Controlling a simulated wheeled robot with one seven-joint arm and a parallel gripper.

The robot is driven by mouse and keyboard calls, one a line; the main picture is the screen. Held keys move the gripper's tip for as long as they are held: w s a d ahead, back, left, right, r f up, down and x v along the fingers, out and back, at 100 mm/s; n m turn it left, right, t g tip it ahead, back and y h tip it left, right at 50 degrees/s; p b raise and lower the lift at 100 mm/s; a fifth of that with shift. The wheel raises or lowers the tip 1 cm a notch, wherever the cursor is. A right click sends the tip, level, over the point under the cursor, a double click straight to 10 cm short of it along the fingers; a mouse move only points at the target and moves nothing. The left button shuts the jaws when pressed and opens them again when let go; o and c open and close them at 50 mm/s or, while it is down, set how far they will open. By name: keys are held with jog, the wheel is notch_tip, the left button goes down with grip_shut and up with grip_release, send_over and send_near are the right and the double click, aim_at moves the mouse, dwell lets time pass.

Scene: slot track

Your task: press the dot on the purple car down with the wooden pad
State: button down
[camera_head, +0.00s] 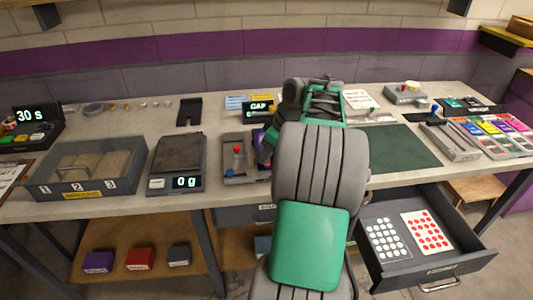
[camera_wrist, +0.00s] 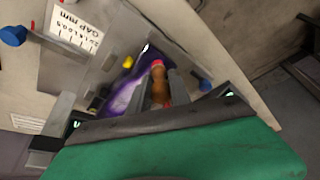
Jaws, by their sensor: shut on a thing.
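In the wrist view my gripper (camera_wrist: 160,92) is shut on a brown wooden pad (camera_wrist: 159,88), which has a pinkish tip at its far end. The purple car (camera_wrist: 122,97) lies just beyond and beside the pad, in a grey fixture. Whether the pad touches the car cannot be told, and the dot on the car is not clear. In the head view my arm covers most of this spot, and only a sliver of purple (camera_head: 258,135) shows left of it. My fingertips are hidden there.
A grey fixture with a red knob (camera_head: 237,152) stands just left of my arm, beside the scale (camera_head: 177,163). A clear-lidded box (camera_head: 85,170) is further left. The open drawer (camera_head: 420,262) at lower right holds dot sheets (camera_head: 427,232). The green mat (camera_head: 402,148) is clear.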

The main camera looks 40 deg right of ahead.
jog(key=shift+r+p, duration=2.65)
jog(key=shift+r, duration=0.7)
